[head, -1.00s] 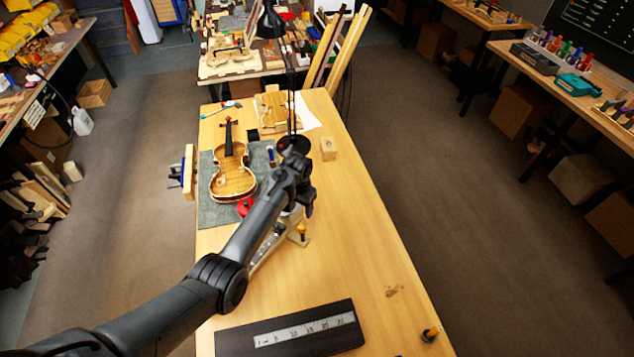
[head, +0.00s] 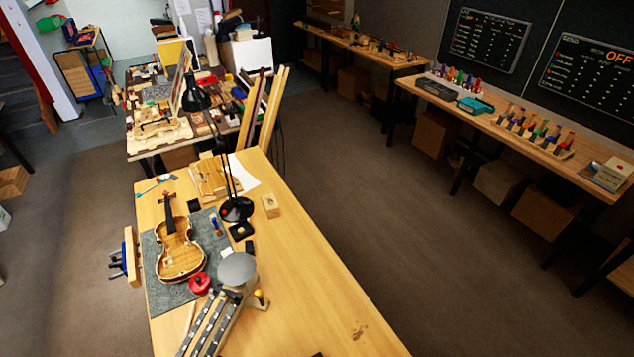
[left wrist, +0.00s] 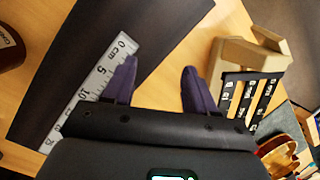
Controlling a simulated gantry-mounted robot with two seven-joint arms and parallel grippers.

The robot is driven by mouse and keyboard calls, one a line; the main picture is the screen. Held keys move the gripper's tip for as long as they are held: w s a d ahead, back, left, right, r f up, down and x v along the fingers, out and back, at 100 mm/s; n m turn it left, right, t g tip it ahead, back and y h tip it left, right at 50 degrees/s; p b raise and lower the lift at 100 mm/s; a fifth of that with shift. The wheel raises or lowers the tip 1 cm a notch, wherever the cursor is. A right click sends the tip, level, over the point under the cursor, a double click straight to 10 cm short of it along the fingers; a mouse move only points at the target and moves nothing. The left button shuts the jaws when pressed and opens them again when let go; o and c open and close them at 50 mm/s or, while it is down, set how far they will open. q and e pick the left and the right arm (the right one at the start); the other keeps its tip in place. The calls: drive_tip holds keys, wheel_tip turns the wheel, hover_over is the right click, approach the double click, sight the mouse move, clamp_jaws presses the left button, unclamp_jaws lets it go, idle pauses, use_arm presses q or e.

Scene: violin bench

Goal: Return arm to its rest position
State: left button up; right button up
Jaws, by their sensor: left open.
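My left gripper (left wrist: 159,70) shows in the left wrist view with its two purple fingers apart and nothing between them. It hangs over the bench top. A dark board (left wrist: 95,55) with a pale ruler strip (left wrist: 97,80) lies to the left of the fingers. A pale wooden stand with a row of black strips (left wrist: 250,100) is to their right. In the head view neither of my arms shows. The violin (head: 180,250) lies on a grey mat (head: 155,295) on the bench.
The wooden bench (head: 310,290) is mostly clear on its right half. A black lamp (head: 236,208), a small wooden block (head: 270,205) and a red round item (head: 200,283) stand near the violin. The stand (head: 215,325) is at the near edge of the view.

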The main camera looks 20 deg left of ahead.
use_arm(q)
drive_tip(key=d+r+t, duration=0.3)
drive_tip(key=d+r, duration=0.1)
drive_tip(key=r, duration=0.8)
drive_tip(key=w+d+r+t+h+p, duration=0.1)
drive_tip(key=d+r+t, duration=0.2)
drive_tip(key=r, duration=1)
drive_tip(key=shift+d+h, duration=0.3)
drive_tip(key=shift+d, duration=0.85)
drive_tip(key=shift+a+f, duration=0.1)
